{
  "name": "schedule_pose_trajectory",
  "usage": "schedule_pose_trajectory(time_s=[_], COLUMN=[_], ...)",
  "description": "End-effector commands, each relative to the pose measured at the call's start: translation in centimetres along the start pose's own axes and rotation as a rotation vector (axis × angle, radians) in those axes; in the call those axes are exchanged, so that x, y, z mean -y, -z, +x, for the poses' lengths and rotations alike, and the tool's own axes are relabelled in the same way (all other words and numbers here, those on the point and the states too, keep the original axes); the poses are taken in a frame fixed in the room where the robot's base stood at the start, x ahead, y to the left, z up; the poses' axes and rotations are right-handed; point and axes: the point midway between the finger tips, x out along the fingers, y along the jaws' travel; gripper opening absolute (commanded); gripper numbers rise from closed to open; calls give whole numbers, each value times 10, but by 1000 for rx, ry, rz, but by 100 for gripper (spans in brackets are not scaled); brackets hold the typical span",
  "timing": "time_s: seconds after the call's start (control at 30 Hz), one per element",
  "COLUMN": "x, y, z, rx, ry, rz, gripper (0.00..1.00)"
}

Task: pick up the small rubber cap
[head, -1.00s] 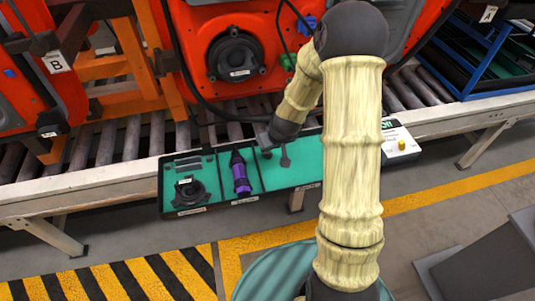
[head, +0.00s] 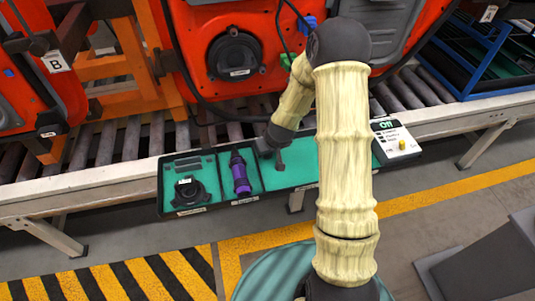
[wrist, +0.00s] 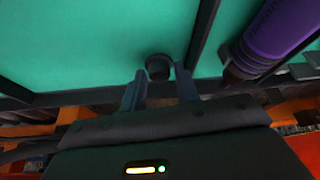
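The small rubber cap (wrist: 158,66) is dark and round, standing on the teal floor of the tray in the wrist view. My gripper (wrist: 160,72) is open, with one finger on each side of the cap near the fingertips. A narrow gap shows at the sides, and I cannot tell if either finger touches it. In the head view my gripper (head: 279,164) reaches down into the right compartment of the black, teal-lined tray (head: 305,174). There I cannot tell the cap apart from the dark fingers.
A purple and black cylindrical tool (head: 240,174) lies in the middle compartment, behind a divider, also near my gripper in the wrist view (wrist: 275,35). A white control box (head: 395,141) stands at the tray's right end.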

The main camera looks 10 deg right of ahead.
Motion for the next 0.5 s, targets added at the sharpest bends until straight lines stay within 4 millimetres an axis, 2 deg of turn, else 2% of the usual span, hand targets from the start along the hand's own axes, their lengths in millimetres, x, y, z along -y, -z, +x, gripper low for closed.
schedule_pose_trajectory(time_s=[0.03,0.13,0.5], x=[0,0,0], y=[0,0,2], z=[0,0,-3], rx=[0,0,-1], ry=[0,0,0], rz=[0,0,0], gripper=[20,1,0])
